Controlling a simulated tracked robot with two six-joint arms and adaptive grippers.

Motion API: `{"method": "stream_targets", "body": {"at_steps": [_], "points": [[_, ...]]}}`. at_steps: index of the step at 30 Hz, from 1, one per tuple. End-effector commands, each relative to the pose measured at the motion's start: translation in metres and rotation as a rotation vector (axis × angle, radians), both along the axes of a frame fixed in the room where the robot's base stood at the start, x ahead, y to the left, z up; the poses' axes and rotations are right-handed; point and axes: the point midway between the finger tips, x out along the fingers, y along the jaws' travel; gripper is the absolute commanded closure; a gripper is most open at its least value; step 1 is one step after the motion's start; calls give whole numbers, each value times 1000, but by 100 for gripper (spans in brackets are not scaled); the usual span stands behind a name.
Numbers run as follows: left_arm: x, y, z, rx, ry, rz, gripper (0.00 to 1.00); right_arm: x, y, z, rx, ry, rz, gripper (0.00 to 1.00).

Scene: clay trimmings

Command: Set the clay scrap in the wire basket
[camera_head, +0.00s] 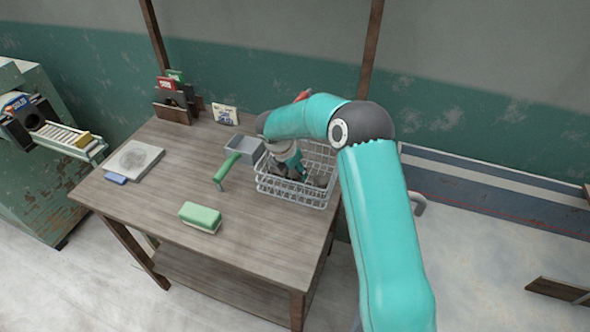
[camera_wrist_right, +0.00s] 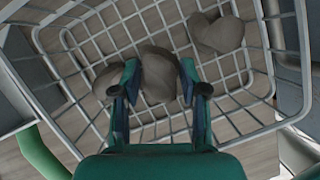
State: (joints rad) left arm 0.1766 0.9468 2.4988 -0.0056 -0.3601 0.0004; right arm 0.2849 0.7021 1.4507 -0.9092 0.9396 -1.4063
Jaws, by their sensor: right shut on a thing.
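The white wire basket (camera_head: 285,190) stands at the right side of the wooden table, and its wires also fill the right wrist view (camera_wrist_right: 92,40). My right gripper (camera_head: 298,172) reaches down into the basket. In the right wrist view my gripper (camera_wrist_right: 158,88) is shut on a grey-brown clay scrap (camera_wrist_right: 157,72), which sits between its two fingers within the basket walls. Another clay lump (camera_wrist_right: 216,33) lies in the basket at the upper right, and one more (camera_wrist_right: 106,80) lies partly behind the left finger. I cannot tell whether the held scrap touches the basket floor. My left gripper is not in view.
On the table (camera_head: 165,205) are a green-topped block (camera_head: 200,217), a green-handled tool (camera_head: 227,170), a grey tray (camera_head: 244,147), a pale slab (camera_head: 135,159) and a blue block (camera_head: 116,178). A green machine (camera_head: 30,180) stands at left.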

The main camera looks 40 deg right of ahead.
Motion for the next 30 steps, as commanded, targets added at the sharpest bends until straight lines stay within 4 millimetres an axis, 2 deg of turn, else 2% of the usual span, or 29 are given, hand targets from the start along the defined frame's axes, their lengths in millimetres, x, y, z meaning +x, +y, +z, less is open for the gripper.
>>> {"method": "stream_targets", "body": {"at_steps": [4, 5, 9, 20, 25, 26, 30], "points": [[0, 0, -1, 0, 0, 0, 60, 0, 0, -2, 0, 0, 0, 93], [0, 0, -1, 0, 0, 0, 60, 0, 0, -2, 0, 0, 0, 55], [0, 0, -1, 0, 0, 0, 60, 0, 0, -2, 0, 1, 0, 32], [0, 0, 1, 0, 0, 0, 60, 0, 0, 1, 0, 1, 0, 31], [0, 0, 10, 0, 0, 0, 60, 0, 1, 16, 0, 0, -1, 31], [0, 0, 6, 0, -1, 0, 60, 0, 3, 17, -1, -1, 0, 31], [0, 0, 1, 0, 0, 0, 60, 0, 13, 42, 0, -6, 1, 31]]}}
